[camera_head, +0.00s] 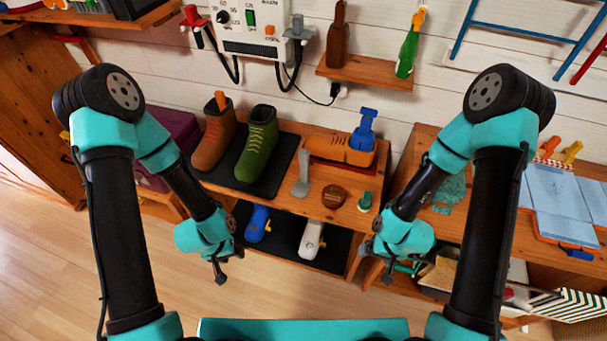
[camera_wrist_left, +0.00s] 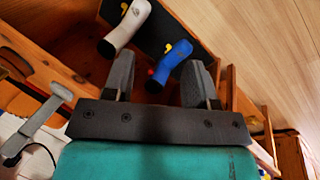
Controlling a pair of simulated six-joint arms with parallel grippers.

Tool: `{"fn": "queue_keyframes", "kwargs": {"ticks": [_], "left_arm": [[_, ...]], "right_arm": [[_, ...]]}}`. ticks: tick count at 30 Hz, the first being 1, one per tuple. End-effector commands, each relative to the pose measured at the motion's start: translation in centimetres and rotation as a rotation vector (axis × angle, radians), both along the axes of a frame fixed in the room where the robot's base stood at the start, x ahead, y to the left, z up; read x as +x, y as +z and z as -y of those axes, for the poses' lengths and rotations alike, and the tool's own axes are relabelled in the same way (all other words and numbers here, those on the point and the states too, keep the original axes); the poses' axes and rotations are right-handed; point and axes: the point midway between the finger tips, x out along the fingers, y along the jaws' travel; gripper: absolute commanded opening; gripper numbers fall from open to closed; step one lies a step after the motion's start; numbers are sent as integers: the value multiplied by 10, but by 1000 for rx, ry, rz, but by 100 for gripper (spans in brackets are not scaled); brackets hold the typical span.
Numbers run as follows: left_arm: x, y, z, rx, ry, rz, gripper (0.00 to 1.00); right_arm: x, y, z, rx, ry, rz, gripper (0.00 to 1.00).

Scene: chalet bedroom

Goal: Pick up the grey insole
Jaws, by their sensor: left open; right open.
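A long grey piece (camera_head: 302,178), which looks like the grey insole, is on the wooden bench top (camera_head: 283,209), right of the green boot (camera_head: 255,145). In the left wrist view a long grey shape at the left edge (camera_wrist_left: 42,122) looks like the same piece. My left gripper (camera_head: 221,268) is open and empty, in front of the bench and lower left of the grey piece. Its two fingers (camera_wrist_left: 157,78) show apart in the left wrist view. My right gripper (camera_head: 388,270) is open and empty, lower right of the grey piece.
A brown boot (camera_head: 215,135) stands beside the green one on a dark mat. Blue (camera_head: 258,223) and white (camera_head: 312,238) items lie on the lower shelf.

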Motion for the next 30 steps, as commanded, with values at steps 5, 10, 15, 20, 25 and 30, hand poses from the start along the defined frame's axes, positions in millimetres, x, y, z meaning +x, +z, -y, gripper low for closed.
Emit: {"fn": "queue_keyframes", "kwargs": {"ticks": [5,10,15,20,25,30], "left_arm": [[0,0,0,0,0,0,57],[4,0,1,-2,5,-3,57],[32,4,14,-15,48,-31,57],[83,18,38,-25,137,-96,57],[142,47,71,-5,252,-175,57],[195,89,105,45,384,-239,57]], "right_arm": [[0,0,0,0,0,0,89],[0,0,0,0,0,0,89],[0,0,0,0,0,0,89],[0,0,0,0,0,0,89],[0,0,0,0,0,0,89],[0,0,0,0,0,0,89]]}}
